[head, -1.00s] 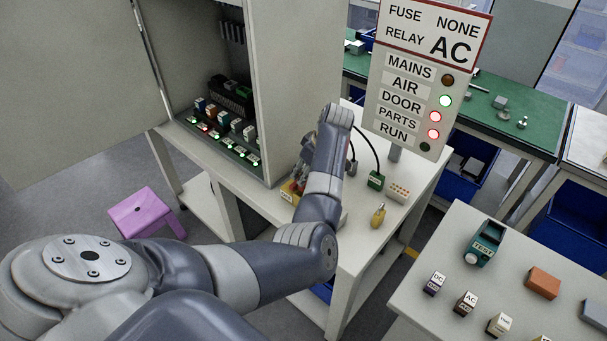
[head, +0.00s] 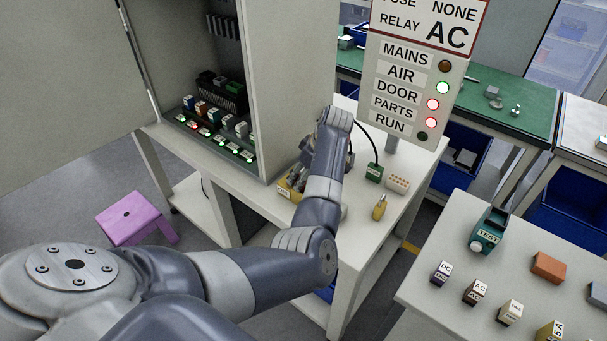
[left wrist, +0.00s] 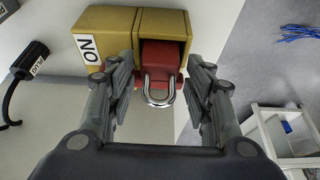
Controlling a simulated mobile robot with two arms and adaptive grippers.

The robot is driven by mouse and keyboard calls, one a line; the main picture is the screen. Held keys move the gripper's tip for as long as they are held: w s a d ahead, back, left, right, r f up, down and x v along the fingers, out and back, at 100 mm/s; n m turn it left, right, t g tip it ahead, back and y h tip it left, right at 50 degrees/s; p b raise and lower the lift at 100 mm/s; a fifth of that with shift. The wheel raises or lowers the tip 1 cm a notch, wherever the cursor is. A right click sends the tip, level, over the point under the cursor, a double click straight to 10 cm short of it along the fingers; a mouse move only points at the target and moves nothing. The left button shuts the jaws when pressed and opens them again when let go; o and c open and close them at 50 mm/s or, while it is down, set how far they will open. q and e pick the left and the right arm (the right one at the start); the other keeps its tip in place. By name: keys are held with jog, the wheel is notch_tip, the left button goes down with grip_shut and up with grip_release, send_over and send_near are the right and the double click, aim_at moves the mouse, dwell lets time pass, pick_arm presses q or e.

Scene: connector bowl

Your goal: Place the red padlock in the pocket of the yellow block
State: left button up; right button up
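The yellow block (left wrist: 107,36) is at the top of the left wrist view, with a white label on its left side. The red padlock (left wrist: 163,56) has its body in the block's pocket, and its silver shackle sticks out toward my camera. How deep the body sits is hard to tell. My left gripper (left wrist: 160,64) is open, with one finger on each side of the padlock and gaps visible between. In the head view, part of the yellow block (head: 284,189) shows beside my left arm, which hides the padlock and most of the gripper. My right gripper is not in view.
A cabinet (head: 290,90) stands left of the block and a sign panel (head: 405,95) behind it. A green connector (head: 374,173), a pegged block (head: 398,184) and a small yellow object (head: 379,208) lie to its right. A black plug (left wrist: 35,52) with a cable is nearby.

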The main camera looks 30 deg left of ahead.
pick_arm(q)
jog(key=shift+r, duration=0.15)
jog(key=shift+d+r, duration=0.15)
jog(key=shift+r, duration=0.1)
jog(key=b+v, duration=0.2)
jog(key=v, duration=0.9)
jog(key=shift+r, duration=0.3)
